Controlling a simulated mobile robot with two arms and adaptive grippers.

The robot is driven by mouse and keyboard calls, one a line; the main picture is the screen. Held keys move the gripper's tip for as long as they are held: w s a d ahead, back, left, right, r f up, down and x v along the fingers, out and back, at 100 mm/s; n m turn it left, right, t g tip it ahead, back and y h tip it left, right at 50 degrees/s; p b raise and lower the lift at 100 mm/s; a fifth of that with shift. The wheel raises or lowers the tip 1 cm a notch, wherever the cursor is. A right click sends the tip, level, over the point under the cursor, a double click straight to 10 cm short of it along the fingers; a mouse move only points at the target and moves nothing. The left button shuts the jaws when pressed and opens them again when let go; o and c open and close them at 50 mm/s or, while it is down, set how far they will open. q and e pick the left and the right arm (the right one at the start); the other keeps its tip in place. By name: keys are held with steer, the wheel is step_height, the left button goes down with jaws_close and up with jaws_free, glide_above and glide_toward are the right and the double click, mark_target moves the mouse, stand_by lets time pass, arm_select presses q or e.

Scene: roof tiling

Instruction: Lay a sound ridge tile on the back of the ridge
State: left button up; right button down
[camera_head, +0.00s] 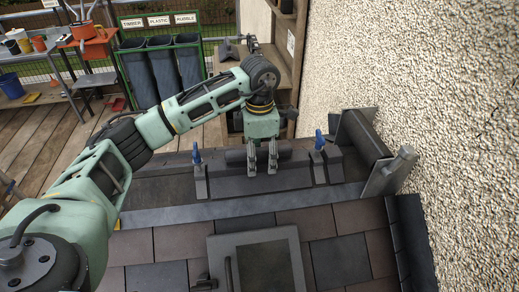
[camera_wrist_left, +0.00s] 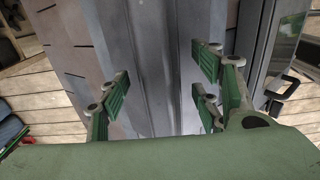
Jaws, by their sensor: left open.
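The ridge (camera_head: 165,185) crosses the head view from left to right, dark grey. My left gripper (camera_head: 262,170) points down over its middle, with its fingers apart and nothing visible between them. A dark rounded piece (camera_head: 236,157), perhaps a ridge tile, lies just behind the fingers; I cannot tell its condition. Two blue-handled clamps stand on the ridge, a left one (camera_head: 198,168) and a right one (camera_head: 319,150). In the left wrist view the open fingers (camera_wrist_left: 160,92) straddle a long grey strip (camera_wrist_left: 150,60) below. My right gripper is not in view.
A rough wall (camera_head: 450,120) stands at right, with a dark rounded piece (camera_head: 362,132) and grey upright fitting (camera_head: 392,172) beside it. A roof window (camera_head: 265,268) sits in the brown and grey tiles below. Labelled bins (camera_head: 165,70) and a cluttered workbench (camera_head: 85,42) stand behind.

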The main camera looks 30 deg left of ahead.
arm_select(q)
steer(key=shift+r, duration=0.4)
step_height(320, 180, up, 10)
steer(key=b, duration=0.3)
steer(key=shift+w+f, duration=0.1)
steer(key=shift+f, duration=0.1)
steer(key=shift+r, duration=0.8)
